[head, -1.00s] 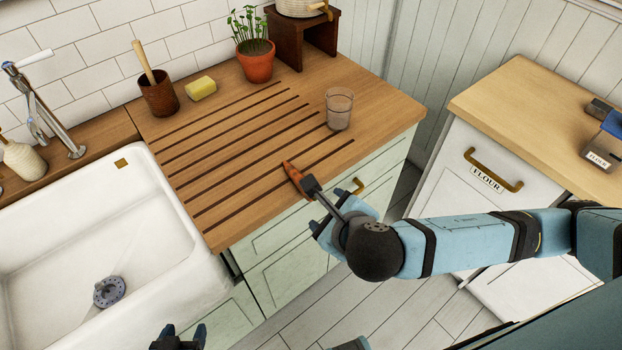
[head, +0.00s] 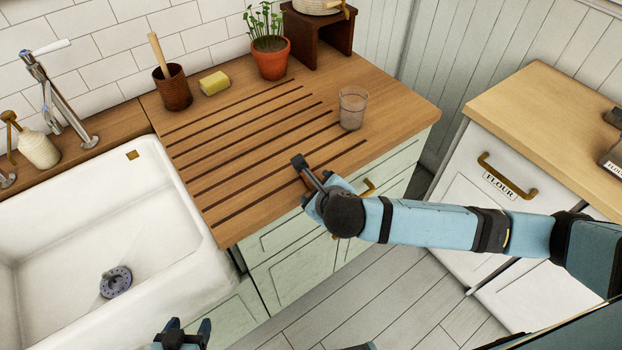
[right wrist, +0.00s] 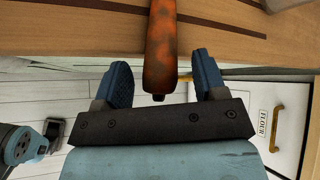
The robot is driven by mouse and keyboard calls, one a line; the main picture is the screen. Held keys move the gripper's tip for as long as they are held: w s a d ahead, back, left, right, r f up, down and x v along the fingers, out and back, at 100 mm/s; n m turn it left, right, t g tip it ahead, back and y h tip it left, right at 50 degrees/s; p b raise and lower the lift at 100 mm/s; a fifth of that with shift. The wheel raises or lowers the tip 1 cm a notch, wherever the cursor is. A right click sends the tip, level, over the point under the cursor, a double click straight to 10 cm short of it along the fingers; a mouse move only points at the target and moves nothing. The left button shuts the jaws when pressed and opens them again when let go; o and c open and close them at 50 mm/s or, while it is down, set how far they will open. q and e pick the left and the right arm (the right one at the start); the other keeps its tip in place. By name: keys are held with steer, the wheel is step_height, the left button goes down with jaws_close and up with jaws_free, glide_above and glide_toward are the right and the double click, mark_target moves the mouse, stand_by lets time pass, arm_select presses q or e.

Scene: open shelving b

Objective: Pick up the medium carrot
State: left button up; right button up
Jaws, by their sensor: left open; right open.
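The carrot (right wrist: 161,40), orange with dark patches, lies on the wooden counter in the right wrist view. Its near end sits between the two blue fingers of my right gripper (right wrist: 161,75), with gaps visible on both sides. In the head view my right gripper (head: 306,174) is over the front edge of the grooved counter and hides the carrot. It is open and not closed on anything. My left gripper (head: 188,328) is open and empty at the bottom of the head view, in front of the sink and away from the carrot.
The wooden counter (head: 205,150) bears a glass (head: 352,108), a potted plant (head: 270,62), a yellow sponge (head: 214,83) and a brown cup (head: 172,88). The white sink (head: 60,220) is at left. A flour cabinet (head: 480,200) stands at right.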

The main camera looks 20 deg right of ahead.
steer(key=shift+w+f, duration=0.15)
steer(key=c, duration=1)
steer(key=shift+c, duration=0.2)
